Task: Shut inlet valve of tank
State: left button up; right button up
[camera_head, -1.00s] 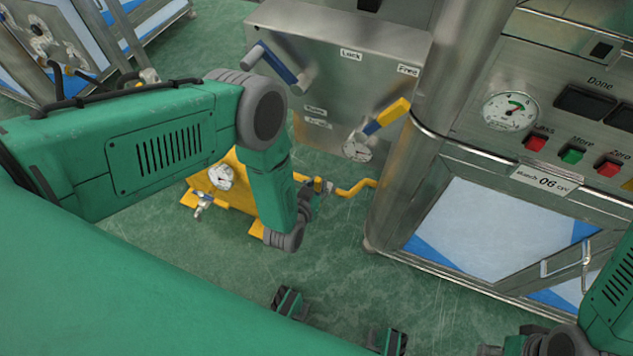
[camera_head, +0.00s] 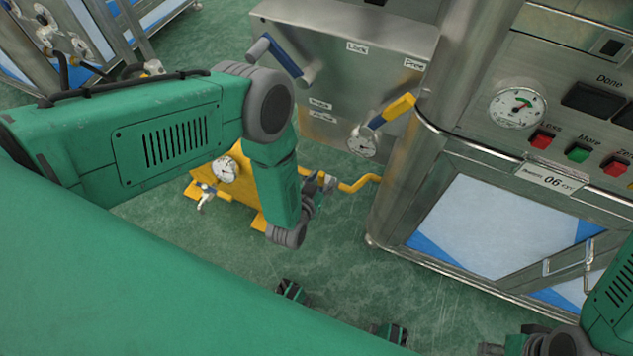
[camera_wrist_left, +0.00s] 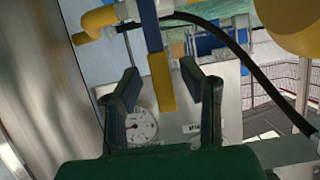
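The yellow tank (camera_head: 228,205) stands on the floor left of the steel machine, with a round gauge (camera_head: 226,169) on it. A bent yellow pipe (camera_head: 357,183) runs from beside my left gripper (camera_head: 320,190) toward the machine. In the left wrist view, a lever with a blue bar and yellow end (camera_wrist_left: 161,80) hangs from a pale valve body (camera_wrist_left: 135,10) joined to a yellow pipe (camera_wrist_left: 95,22). My left gripper (camera_wrist_left: 166,90) is open, its fingers apart on either side of the lever's yellow end. My right gripper (camera_head: 512,345) is partly visible at the bottom right; its fingers are unclear.
The steel panel (camera_head: 340,75) carries a grey-blue handle (camera_head: 278,57), a blue-and-yellow handle (camera_head: 390,111) and a gauge (camera_head: 362,141). A steel column (camera_head: 460,70) and button panel stand right of it. A black hose (camera_wrist_left: 245,55) curves past my left gripper. Green floor is open below.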

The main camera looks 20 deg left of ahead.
pick_arm(q)
jog(key=v, duration=1.1)
jog(key=shift+s, duration=0.35)
jog(key=shift+s+d, duration=0.1)
